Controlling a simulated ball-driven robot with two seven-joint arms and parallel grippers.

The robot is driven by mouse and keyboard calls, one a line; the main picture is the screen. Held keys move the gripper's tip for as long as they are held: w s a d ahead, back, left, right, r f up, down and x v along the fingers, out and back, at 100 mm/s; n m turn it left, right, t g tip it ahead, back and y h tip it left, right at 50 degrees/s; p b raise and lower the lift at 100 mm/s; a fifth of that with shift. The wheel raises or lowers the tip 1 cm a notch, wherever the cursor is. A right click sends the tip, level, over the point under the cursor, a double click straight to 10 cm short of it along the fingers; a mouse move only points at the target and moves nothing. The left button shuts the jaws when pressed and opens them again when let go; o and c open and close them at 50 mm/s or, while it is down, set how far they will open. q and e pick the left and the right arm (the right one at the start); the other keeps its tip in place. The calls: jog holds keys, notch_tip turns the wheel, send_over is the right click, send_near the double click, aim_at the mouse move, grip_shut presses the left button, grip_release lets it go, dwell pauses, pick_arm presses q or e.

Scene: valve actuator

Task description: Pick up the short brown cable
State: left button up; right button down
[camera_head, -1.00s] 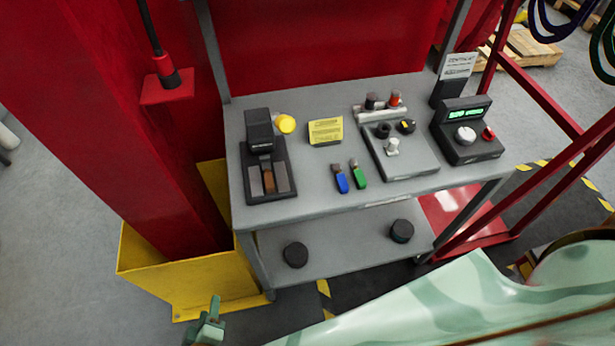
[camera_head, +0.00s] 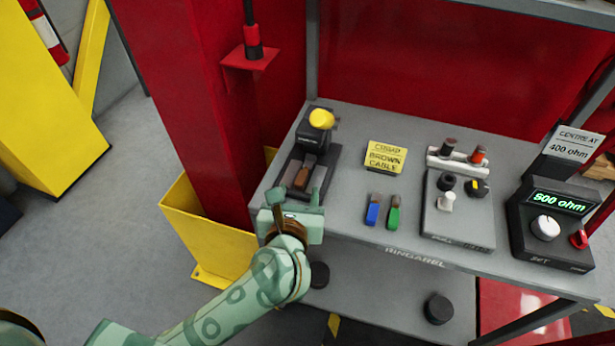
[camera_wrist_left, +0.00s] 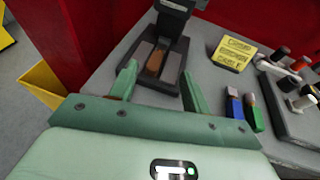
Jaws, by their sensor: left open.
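The short brown cable (camera_head: 303,177) lies in the middle slot of a black crimping device at the left end of the grey bench. It also shows in the left wrist view (camera_wrist_left: 155,62), ahead of and between my fingers. My left gripper (camera_head: 293,195) is open and empty, in front of the device at the bench's front left edge. In the left wrist view its two fingers (camera_wrist_left: 158,85) stand apart, short of the cable. The black device (camera_head: 325,160) has a yellow knob (camera_head: 321,119) on top. My right gripper is not in view.
A yellow sign (camera_head: 385,157) reads "CRIMP BROWN CABLE". A blue piece (camera_head: 373,210) and a green piece (camera_head: 394,214) lie right of my gripper. A red column (camera_head: 190,110) rises at left.

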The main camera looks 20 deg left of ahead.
aim_at(303, 172)
pick_arm(q)
jog(key=x, duration=0.3)
jog(key=shift+a, duration=0.1)
jog(key=b+x, duration=0.1)
jog(key=x, duration=0.1)
jog(key=f+b+x, duration=0.1)
jog(key=x, duration=0.2)
jog(key=shift+s+r, duration=0.1)
jog(key=shift+r, duration=0.05)
grip_shut()
